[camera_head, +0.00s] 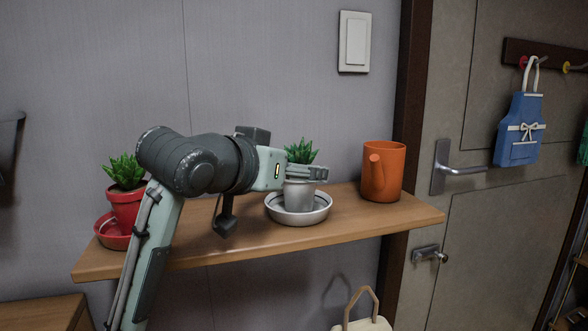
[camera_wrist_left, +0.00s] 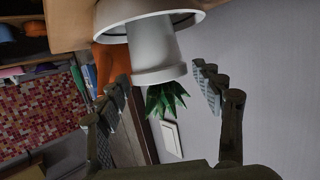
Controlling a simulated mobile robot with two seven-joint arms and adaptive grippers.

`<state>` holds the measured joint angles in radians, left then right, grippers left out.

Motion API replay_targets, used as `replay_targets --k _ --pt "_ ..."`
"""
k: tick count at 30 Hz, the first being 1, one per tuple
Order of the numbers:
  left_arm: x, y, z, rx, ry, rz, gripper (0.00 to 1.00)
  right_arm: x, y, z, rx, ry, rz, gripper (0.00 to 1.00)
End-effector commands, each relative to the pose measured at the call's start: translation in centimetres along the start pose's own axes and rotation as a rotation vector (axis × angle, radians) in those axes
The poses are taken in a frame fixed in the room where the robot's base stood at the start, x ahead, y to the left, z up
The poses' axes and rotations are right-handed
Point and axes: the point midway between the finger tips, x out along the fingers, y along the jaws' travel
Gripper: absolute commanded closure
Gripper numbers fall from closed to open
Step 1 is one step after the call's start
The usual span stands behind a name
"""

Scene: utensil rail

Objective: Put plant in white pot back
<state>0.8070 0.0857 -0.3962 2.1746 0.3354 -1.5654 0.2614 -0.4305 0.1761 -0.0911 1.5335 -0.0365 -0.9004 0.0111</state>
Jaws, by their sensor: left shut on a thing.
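The white pot (camera_head: 299,196) with a spiky green plant (camera_head: 301,152) is upright at the middle of the wooden shelf. It is in or just over a white saucer (camera_head: 312,216); whether its base touches is hard to tell. My left gripper (camera_head: 308,173) reaches in from the left and is shut on the pot near its rim, hiding part of it. The wrist view shows the white pot (camera_wrist_left: 153,50), the plant (camera_wrist_left: 165,99) and the saucer (camera_wrist_left: 192,18), with the fingers on either side of the pot. My right gripper is not in view.
On the wooden shelf (camera_head: 370,219), a red pot (camera_head: 126,205) with a plant stands in a red saucer (camera_head: 110,236) at the left, close to my arm. The wall is close behind.

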Motion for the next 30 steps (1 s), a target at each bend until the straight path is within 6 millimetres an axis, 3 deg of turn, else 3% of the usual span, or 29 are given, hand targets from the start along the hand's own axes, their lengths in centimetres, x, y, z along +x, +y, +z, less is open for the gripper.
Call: replay_targets --k 5,6,10,22,26,30 --pt "0.0 0.0 0.2 0.0 0.002 0.0 0.78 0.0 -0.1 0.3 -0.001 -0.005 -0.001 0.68" --pt "0.1 0.0 0.2 0.0 0.0 0.0 0.28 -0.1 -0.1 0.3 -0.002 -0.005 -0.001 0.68" --pt "0.1 0.0 0.2 0.0 0.0 0.0 0.13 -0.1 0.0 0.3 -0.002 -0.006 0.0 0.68" --pt "-0.3 0.0 -0.1 0.0 0.001 0.0 0.13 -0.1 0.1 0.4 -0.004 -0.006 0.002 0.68" --pt "-2.1 -0.1 -0.1 0.002 0.004 -0.002 0.13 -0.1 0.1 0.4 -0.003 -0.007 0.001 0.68" --pt "-5.2 0.0 -0.2 0.003 0.006 -0.002 0.13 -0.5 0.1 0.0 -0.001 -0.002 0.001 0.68"
